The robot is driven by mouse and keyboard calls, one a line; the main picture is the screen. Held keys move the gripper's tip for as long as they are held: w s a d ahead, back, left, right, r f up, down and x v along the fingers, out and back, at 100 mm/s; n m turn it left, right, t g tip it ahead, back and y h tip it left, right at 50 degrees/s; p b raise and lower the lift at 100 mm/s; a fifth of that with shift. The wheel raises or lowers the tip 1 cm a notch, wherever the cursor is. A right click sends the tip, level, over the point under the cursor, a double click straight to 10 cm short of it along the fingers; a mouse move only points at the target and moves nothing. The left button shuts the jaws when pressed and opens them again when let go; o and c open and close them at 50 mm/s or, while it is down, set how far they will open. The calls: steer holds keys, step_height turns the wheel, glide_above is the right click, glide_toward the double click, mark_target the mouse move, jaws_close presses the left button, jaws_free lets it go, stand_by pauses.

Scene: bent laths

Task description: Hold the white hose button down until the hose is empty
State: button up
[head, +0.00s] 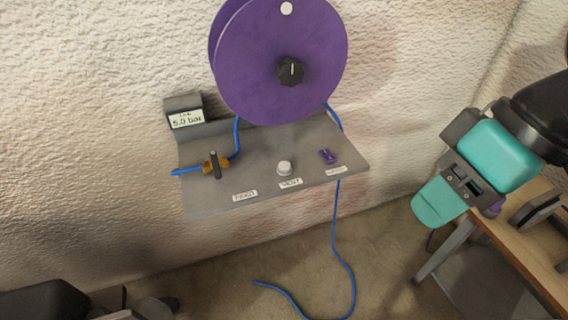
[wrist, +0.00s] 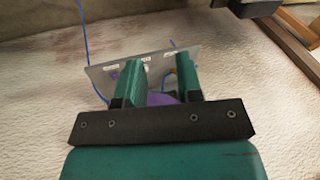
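The white button (head: 285,168) stands up from a grey wall shelf (head: 215,196), behind a label that seems to read VENT. A thin blue hose (head: 334,215) hangs from the shelf to the floor, its loose end lying there. The line display (head: 187,119) reads 5.0 bar. My gripper (head: 437,205) is in the air to the right of the shelf, well apart from the button. In the wrist view its two green fingers (wrist: 158,62) are spread with nothing between them. The shelf is beyond them; the button is hard to make out beside the left finger.
A purple reel (head: 265,60) with a black knob (head: 290,71) is above the shelf. An orange valve with a dark handle (head: 215,165) and a purple switch (head: 327,156) flank the button. A wooden table (head: 520,225) stands at right. Space before the shelf looks clear.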

jaws_close()
stand_by(1.5)
